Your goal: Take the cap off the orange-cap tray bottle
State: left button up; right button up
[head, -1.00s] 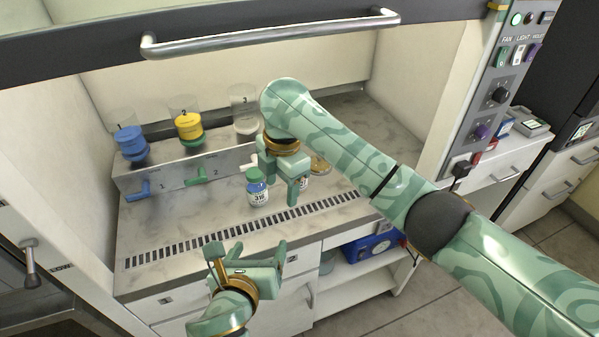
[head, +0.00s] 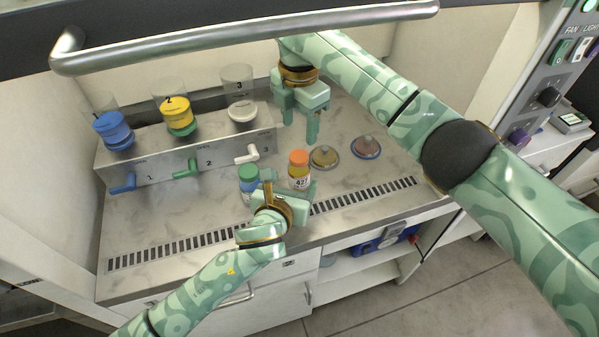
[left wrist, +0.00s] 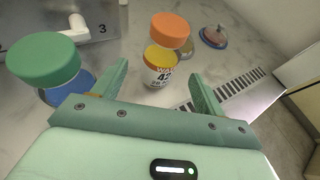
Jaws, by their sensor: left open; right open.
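The orange-cap bottle (head: 299,176) stands upright on the worktop, with yellow contents and a label reading 42. Its orange cap (head: 299,157) is on it. In the left wrist view the bottle (left wrist: 158,72) and its cap (left wrist: 170,28) lie ahead, between the lines of the fingers. My left gripper (head: 290,188) is open, low in front of the bottle, and apart from it in the wrist view (left wrist: 160,85). A green-cap bottle (head: 249,178) with blue contents stands just left of it, partly hidden. My right gripper (head: 300,125) is open and empty above the worktop behind the orange-cap bottle.
Two round lidded dishes (head: 324,156) (head: 366,147) lie right of the bottle. A stepped stand (head: 190,150) with numbered filter cups and taps is at back left. A slotted vent (head: 205,238) runs along the front. The raised sash handle (head: 250,32) crosses above.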

aim_at(299, 156)
pick_arm(q)
jog(key=x, duration=0.7)
jog(key=shift+w+d, duration=0.1)
jog(key=shift+w, duration=0.15)
pick_arm(e)
jog(key=shift+s, duration=0.1)
pick_arm(q)
jog(key=c, duration=1.3)
jog(key=shift+c, duration=0.8)
pick_arm(e)
jog(key=shift+o, duration=1)
jog(key=shift+r, duration=0.1)
notch_tip(299, 156, down, 8)
jog(key=shift+a+m, duration=0.1)
jog(key=shift+m, duration=1.1)
jog(key=c, duration=1.2)
